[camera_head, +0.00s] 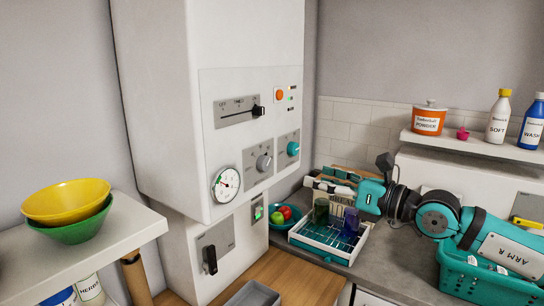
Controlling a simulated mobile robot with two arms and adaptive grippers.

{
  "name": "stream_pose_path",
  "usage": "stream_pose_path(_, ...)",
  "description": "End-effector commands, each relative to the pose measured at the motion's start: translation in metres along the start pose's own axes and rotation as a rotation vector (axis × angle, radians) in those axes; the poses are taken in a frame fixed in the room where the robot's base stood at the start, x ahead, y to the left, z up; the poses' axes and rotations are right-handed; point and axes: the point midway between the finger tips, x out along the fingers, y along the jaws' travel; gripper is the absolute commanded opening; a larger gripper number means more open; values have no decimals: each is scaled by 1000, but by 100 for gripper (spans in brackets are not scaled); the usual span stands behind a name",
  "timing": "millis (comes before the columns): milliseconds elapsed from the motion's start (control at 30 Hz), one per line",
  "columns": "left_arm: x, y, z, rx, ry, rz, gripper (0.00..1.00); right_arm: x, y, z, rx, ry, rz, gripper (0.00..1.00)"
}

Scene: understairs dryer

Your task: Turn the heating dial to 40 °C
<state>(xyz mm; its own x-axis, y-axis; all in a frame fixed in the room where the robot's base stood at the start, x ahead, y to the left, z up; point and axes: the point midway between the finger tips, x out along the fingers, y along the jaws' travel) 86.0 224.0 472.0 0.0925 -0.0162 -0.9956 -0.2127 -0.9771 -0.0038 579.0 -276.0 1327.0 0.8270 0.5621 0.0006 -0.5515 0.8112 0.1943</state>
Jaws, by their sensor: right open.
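A white boiler (225,45) hangs on the wall, with a grey control panel on its front. Two round knobs sit low on the panel: a grey knob (264,162) and a teal knob (293,148) to its right. Their lettering is too small to read, so I cannot tell which is the heating dial or what it points at. My right gripper (318,184) reaches in from the right, below and right of the knobs. It is open, apart from both knobs, above the dish rack. My left gripper is not in view.
A white dish rack (316,243) with a green and a purple cup stands under my right gripper. A round gauge (227,184), slider (258,111) and black lever (210,259) are nearby. A teal basket (470,285) stands at right.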

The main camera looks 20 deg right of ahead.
Motion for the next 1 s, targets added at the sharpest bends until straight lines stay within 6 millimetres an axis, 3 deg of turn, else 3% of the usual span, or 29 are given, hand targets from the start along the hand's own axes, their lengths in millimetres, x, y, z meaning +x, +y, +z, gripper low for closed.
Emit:
stream_pose_path(400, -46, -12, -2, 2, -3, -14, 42, 86, 2, 5, 3, -1, 2, 60)
stream_pose_path(600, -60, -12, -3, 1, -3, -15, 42, 118, 1, 3, 2, -1, 0, 60)
stream_pose_path(800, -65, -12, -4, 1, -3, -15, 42, 133, 0, 0, 1, 0, -1, 60)
stream_pose_path(1000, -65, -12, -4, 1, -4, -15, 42, 134, 0, -1, 1, 0, -1, 60)
